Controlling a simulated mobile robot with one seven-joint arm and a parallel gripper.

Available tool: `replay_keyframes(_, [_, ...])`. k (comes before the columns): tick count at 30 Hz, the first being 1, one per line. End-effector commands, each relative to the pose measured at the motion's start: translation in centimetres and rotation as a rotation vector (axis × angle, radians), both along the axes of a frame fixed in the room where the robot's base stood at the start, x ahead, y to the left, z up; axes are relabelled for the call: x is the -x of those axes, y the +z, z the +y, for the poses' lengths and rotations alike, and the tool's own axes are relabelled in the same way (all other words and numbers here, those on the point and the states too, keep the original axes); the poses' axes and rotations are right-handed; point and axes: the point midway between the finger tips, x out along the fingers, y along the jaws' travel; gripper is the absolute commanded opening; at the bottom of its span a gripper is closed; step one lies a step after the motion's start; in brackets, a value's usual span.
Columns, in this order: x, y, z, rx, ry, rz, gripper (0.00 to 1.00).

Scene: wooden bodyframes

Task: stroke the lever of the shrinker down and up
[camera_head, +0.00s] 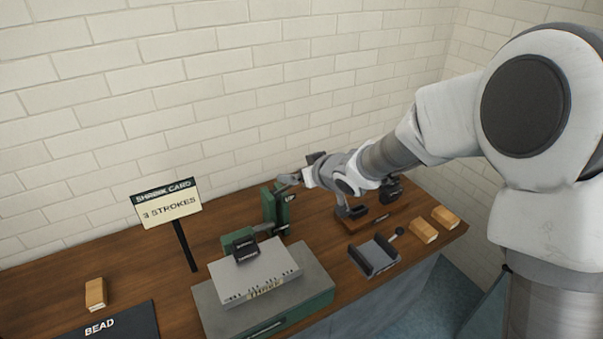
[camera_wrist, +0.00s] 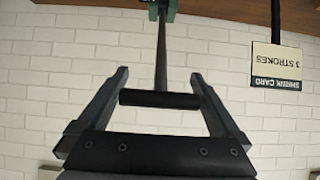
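The green shrinker (camera_head: 275,208) stands upright on the wooden bench, near the brick wall. In the wrist view, which is upside down, part of its green body (camera_wrist: 158,8) shows at the top edge. Its lever (camera_wrist: 161,50) is a dark rod ending in a black crossbar handle (camera_wrist: 160,99). My gripper (camera_wrist: 159,75) is open, with the crossbar lying between its two fingers. A narrow gap seems to show at each end of the bar, but contact is hard to judge. In the head view my gripper (camera_head: 288,180) is beside the shrinker's top; the lever is largely hidden there.
A shrink card sign (camera_head: 168,205) reading "3 STROKES" stands left of the shrinker. A grey and green box (camera_head: 318,294) bears a pale plate (camera_head: 250,272) in front. A dark tool (camera_head: 374,256) and wooden blocks (camera_head: 424,231) lie right. A BEAD mat (camera_head: 110,323) lies front left.

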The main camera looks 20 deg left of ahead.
Motion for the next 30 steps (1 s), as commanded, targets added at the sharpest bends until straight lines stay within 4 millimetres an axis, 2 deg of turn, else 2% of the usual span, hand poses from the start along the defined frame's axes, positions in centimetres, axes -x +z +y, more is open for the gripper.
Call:
replay_keyframes(6, [0.1, 0.0, -0.2, 0.003, -0.001, 0.003, 1.00])
replay_keyframes(11, [0.8, 0.9, -1.2, 0.002, -0.004, 0.002, 1.00])
replay_keyframes(24, [6.0, 6.6, -7.2, 0.004, -0.003, -0.001, 1.00])
replay_keyframes(30, [8.1, 8.7, -9.6, 0.004, -0.003, 0.000, 1.00])
